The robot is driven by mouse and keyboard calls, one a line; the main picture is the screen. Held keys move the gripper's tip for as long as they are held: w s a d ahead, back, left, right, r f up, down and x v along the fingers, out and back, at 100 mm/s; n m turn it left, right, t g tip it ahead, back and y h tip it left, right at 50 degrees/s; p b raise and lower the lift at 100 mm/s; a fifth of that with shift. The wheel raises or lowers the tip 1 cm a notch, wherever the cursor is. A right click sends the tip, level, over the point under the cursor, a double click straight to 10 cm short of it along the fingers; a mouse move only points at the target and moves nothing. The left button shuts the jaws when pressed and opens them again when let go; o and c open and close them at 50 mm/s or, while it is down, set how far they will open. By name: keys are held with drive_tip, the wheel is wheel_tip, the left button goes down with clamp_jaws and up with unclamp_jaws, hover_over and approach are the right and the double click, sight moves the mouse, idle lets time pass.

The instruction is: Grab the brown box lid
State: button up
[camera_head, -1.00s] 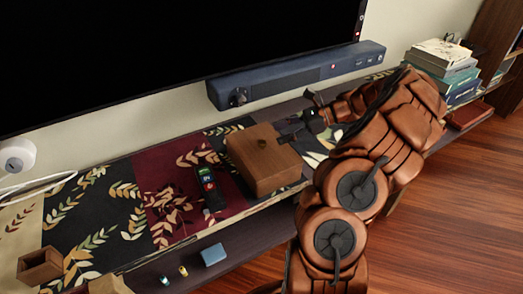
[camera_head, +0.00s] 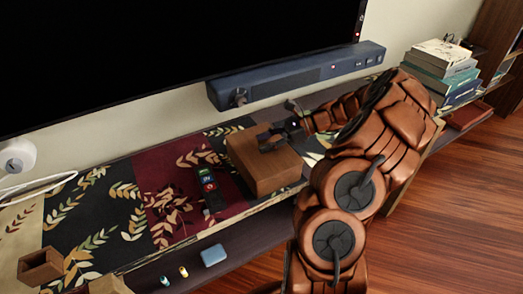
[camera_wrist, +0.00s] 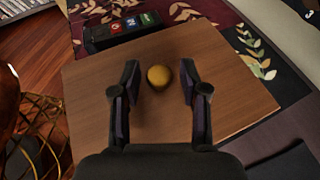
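The brown box (camera_head: 265,170) sits on the shelf with its wooden lid (camera_wrist: 228,75) on top. A round yellowish knob (camera_wrist: 159,77) stands on the lid and shows in the wrist view between my fingers. My gripper (camera_head: 270,138) is over the box top, coming from the right. In the wrist view my gripper (camera_wrist: 157,88) is open, with one finger on each side of the knob and a gap at both sides. In the head view my fingers hide the knob.
A dark remote-like object (camera_head: 208,184) lies left of the box. The soundbar (camera_head: 300,73) stands behind, under the television (camera_head: 170,45). Books (camera_head: 440,68) are stacked at the right. A small wooden open box (camera_head: 40,266) is at the left end.

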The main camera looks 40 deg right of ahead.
clamp_jaws()
idle(0.4)
